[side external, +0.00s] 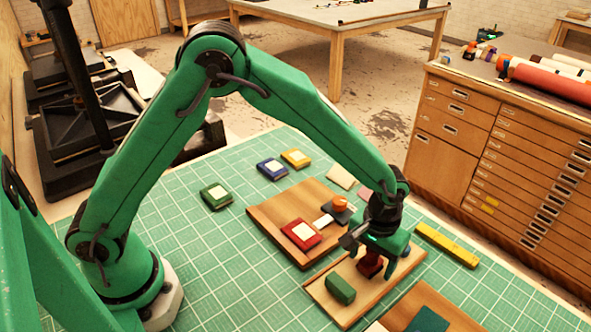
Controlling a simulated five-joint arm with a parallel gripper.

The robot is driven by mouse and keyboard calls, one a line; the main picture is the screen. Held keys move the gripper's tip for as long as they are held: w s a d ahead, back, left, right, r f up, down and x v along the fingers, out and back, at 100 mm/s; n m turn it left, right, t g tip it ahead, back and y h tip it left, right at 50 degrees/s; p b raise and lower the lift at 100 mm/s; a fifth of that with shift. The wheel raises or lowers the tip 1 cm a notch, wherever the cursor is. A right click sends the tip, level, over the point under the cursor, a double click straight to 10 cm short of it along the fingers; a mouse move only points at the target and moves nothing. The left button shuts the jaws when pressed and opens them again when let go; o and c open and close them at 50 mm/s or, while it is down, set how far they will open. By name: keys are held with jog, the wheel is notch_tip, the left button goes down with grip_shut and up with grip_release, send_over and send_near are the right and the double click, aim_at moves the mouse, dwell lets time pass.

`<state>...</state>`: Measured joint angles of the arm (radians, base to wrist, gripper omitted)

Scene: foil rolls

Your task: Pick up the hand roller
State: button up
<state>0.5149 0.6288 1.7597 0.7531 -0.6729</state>
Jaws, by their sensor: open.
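My gripper (368,257) is low over a light wooden tray (325,284) on the green table mat, its jaws open. A dark red object (370,267) shows under and between the fingers, partly hidden by them; I cannot tell whether they touch it. A dark green block (340,288) lies on the same tray, to the lower left of the gripper. Behind the gripper, an orange knob-like piece (341,203) sits by a dark flat piece on a brown board (277,210). I cannot tell for certain which of these is the hand roller.
A red pad (301,233) lies on the brown board. Green (216,196), blue (272,168) and yellow (296,158) pads lie behind it. A yellow bar (447,245) lies right of the gripper. Another board (440,305) is at the front. The mat's front left is clear.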

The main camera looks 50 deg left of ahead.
jog(key=c, duration=1.2)
jog(key=shift+r, duration=0.15)
jog(key=shift+r, duration=0.5)
notch_tip(320, 180, up, 3)
jog(key=shift+s+d+r, duration=0.1)
jog(key=shift+d, duration=0.05)
jog(key=s+d+r, duration=0.1)
jog(key=s+r, duration=0.1)
jog(key=s, duration=0.1)
jog(key=s+d+r, duration=0.2)
jog(key=s, duration=0.1)
jog(key=s+d+r, duration=0.2)
jog(key=s, duration=0.2)
jog(key=shift+d+r, duration=0.25)
